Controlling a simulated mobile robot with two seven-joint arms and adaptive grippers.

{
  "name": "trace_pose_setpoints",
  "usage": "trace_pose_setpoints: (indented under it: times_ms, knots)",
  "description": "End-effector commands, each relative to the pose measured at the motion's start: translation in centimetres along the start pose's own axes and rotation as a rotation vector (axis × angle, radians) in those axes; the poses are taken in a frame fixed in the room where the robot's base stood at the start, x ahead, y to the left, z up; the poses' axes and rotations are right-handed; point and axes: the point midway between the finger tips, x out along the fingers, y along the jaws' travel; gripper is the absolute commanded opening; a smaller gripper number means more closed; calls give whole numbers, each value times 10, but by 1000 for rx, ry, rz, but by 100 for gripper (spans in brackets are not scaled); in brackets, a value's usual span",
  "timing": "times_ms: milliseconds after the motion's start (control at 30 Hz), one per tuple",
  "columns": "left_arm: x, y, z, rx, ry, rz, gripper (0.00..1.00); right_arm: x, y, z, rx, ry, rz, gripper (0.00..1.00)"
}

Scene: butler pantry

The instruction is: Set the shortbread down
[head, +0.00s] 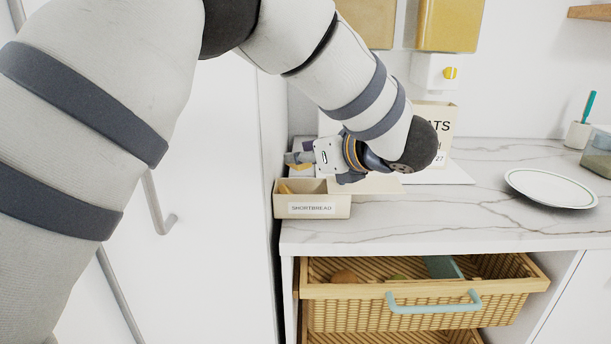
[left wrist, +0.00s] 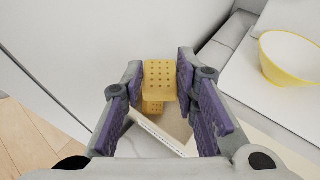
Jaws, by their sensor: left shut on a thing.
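My left gripper (head: 300,158) is shut on a piece of shortbread, above a cream box labelled SHORTBREAD (head: 340,207) at the counter's left end. In the left wrist view the golden shortbread (left wrist: 160,79), dotted with holes, sits between the purple finger pads of the gripper (left wrist: 161,80). Another golden piece (left wrist: 153,107) shows below it, partly hidden by the held one. The box (left wrist: 160,135) shows below, partly covered by the gripper. A golden piece (head: 284,189) lies inside the box at its left side. My right gripper is not in view.
A yellow-rimmed white bowl (left wrist: 290,57) stands beyond the gripper in the left wrist view. A white plate (head: 550,188) lies on the marble counter (head: 440,215) at right. A wicker drawer (head: 420,312) is open below the counter's front edge. A tall white door (head: 220,200) stands left.

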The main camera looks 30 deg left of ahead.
Motion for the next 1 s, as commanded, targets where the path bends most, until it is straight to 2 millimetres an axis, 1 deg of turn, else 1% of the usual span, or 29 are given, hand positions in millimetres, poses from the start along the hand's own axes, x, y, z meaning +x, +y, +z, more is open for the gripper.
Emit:
trace_pose_setpoints:
  times_ms: [33,67,100,200,600,633,667,700,733,1000]
  knots:
    - [12,0,-9,5,4,5,13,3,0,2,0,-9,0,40]
    - [19,-1,-13,6,3,5,13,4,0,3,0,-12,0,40]
    - [21,-1,-22,8,3,3,13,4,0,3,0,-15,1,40]
    - [25,0,-35,5,2,2,13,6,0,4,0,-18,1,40]
    - [26,0,-39,-1,1,0,13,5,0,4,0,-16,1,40]
    - [27,0,-40,-2,1,0,30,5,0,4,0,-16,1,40]
    - [26,0,-39,-2,1,0,36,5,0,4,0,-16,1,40]
    - [26,0,-39,-2,1,0,45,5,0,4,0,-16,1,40]
    - [26,0,-39,-2,1,0,48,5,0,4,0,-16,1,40]
    - [26,0,-39,-1,0,0,48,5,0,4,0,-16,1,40]
